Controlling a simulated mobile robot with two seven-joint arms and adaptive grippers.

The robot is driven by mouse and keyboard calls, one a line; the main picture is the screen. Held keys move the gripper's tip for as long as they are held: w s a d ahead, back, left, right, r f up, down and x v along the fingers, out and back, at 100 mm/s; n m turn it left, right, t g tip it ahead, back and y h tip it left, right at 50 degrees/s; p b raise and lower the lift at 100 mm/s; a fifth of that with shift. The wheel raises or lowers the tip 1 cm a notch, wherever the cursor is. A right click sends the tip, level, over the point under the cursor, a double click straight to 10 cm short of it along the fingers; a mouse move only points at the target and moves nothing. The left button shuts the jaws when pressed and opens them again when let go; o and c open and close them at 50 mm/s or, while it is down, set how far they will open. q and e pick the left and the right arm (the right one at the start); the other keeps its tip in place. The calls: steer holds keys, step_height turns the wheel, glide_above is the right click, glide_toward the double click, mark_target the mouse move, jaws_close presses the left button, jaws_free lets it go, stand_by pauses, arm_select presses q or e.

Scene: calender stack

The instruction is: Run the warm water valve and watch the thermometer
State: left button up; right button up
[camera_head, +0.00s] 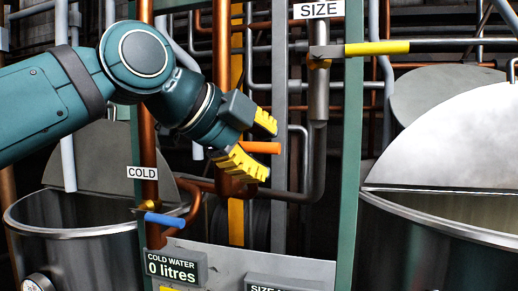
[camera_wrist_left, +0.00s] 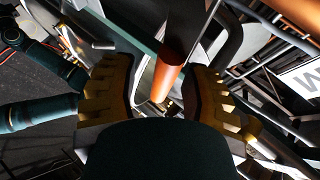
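An orange valve handle (camera_head: 262,147) sticks out to the right from copper pipework in the head view. My left gripper (camera_head: 257,143) is open, with one yellow finger above the handle and one below it. In the left wrist view the orange handle (camera_wrist_left: 168,72) lies between the two spread fingers (camera_wrist_left: 165,90), with gaps on both sides. The handle's root is hidden behind my gripper, and no warm label shows. A round white dial (camera_head: 38,284), perhaps the thermometer, is cut off at the bottom left; its reading is illegible. My right gripper is not in view.
A blue lever (camera_head: 164,220) sits below the COLD label (camera_head: 142,173). The cold water display (camera_head: 172,268) reads 0 litres. A yellow lever (camera_head: 376,48) is near the SIZE label (camera_head: 318,10). Metal vats stand left (camera_head: 75,235) and right (camera_head: 440,235). A green post (camera_head: 349,150) is right of my gripper.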

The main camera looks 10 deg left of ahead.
arm_select(q)
steer(key=v, duration=1.2)
